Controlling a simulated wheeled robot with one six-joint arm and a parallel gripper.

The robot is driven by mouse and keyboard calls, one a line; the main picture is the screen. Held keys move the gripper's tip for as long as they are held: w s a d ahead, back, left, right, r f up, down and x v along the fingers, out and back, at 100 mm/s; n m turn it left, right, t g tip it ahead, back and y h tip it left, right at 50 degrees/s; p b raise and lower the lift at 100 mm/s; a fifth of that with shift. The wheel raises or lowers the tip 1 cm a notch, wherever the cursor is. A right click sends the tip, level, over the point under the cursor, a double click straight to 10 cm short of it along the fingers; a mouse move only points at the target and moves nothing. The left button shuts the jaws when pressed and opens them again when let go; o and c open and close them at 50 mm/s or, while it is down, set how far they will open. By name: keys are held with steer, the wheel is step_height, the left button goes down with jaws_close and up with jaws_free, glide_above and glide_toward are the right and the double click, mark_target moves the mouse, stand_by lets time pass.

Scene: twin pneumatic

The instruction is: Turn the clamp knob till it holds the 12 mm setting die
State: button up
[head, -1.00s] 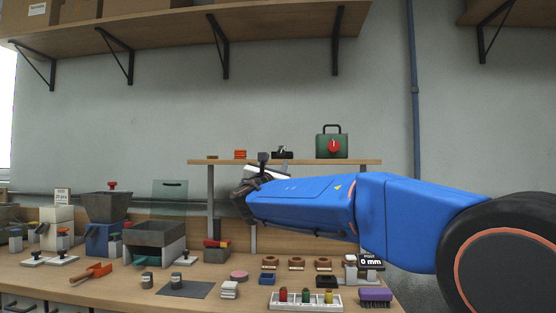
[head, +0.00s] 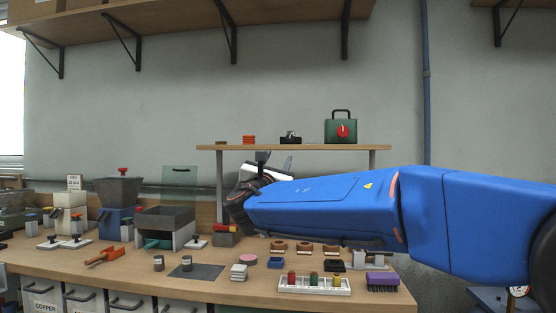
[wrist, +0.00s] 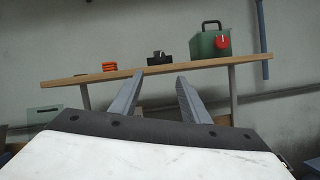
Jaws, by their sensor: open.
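My gripper (head: 275,160) is open and empty, raised above the back of the bench below the small shelf; its two grey fingers also show in the wrist view (wrist: 160,78), apart with nothing between them. A small grey fixture (head: 372,258) stands at the right of the bench, partly behind my arm; I cannot tell if it is the clamp. I cannot pick out the clamp knob or the 12 mm setting die with certainty. A green case with a red dial (head: 341,131) stands on the small shelf, and also shows in the wrist view (wrist: 210,43).
The small wooden shelf (head: 215,147) also holds a black device (head: 290,137) and an orange stack (head: 249,139). A white tray of coloured pegs (head: 314,286), a purple brush (head: 382,281), brown rings and a grey hopper (head: 118,190) stand on the bench. Some bare wood shows at the front.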

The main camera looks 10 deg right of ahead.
steer(key=d+n+y, duration=0.2)
steer(key=n, duration=0.1)
steer(key=n+t, duration=0.1)
steer(key=n, duration=0.1)
glide_toward(289, 138)
steer(key=x, duration=0.8)
steer(key=shift+d, duration=0.1)
steer(key=shift+m, duration=0.3)
steer(key=c, duration=1)
